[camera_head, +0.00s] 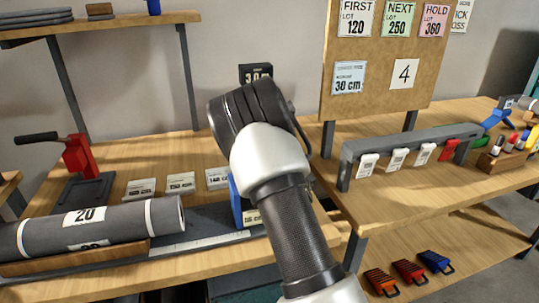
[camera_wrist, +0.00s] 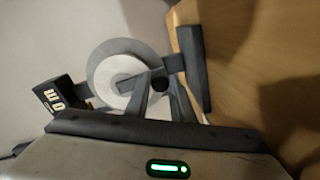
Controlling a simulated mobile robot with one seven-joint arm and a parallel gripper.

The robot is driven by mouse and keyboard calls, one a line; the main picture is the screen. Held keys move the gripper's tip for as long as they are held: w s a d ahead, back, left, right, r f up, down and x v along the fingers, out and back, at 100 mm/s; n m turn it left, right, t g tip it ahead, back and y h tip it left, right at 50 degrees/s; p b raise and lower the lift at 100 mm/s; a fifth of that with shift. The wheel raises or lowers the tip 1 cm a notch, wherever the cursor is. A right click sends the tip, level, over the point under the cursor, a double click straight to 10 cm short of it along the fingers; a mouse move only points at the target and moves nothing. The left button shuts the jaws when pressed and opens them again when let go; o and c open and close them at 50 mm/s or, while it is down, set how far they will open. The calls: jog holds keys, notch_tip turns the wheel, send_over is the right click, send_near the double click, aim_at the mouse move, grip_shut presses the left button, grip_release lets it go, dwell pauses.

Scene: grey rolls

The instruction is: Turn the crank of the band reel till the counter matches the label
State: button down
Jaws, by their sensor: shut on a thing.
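The band reel shows in the wrist view as a pale disc (camera_wrist: 112,78) with a grey rim. A dark round part of the crank (camera_wrist: 134,84) stands in front of it. My gripper (camera_wrist: 158,82) is shut on the crank; the exact contact is hard to make out. The counter, a black box with pale digits (camera_wrist: 52,98), is tilted and hard to read in the wrist view. In the head view the counter (camera_head: 256,71) shows digits like "3.0", partly cut off by my arm. The label (camera_head: 349,78) on the board reads "30 cm". My arm hides the reel there.
Grey rolls (camera_head: 120,222) marked 20 lie at the bench's left, near a red clamp with a black handle (camera_head: 76,155). A grey rack with tags (camera_head: 397,158) stands on the right bench. A cork board (camera_head: 375,55) with cards rises behind it.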

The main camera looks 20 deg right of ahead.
jog(key=shift+a+m, duration=0.3)
jog(key=shift+m, duration=0.2)
jog(key=c, duration=1.5)
grip_release()
jog(key=shift+c, duration=0.2)
jog(key=s, duration=0.5)
jog(key=s+p, duration=0.1)
jog(key=s, duration=0.5)
jog(key=s+r, duration=0.1)
jog(key=s, duration=0.5)
jog(key=shift+s+d, duration=0.15)
jog(key=shift+s, duration=0.1)
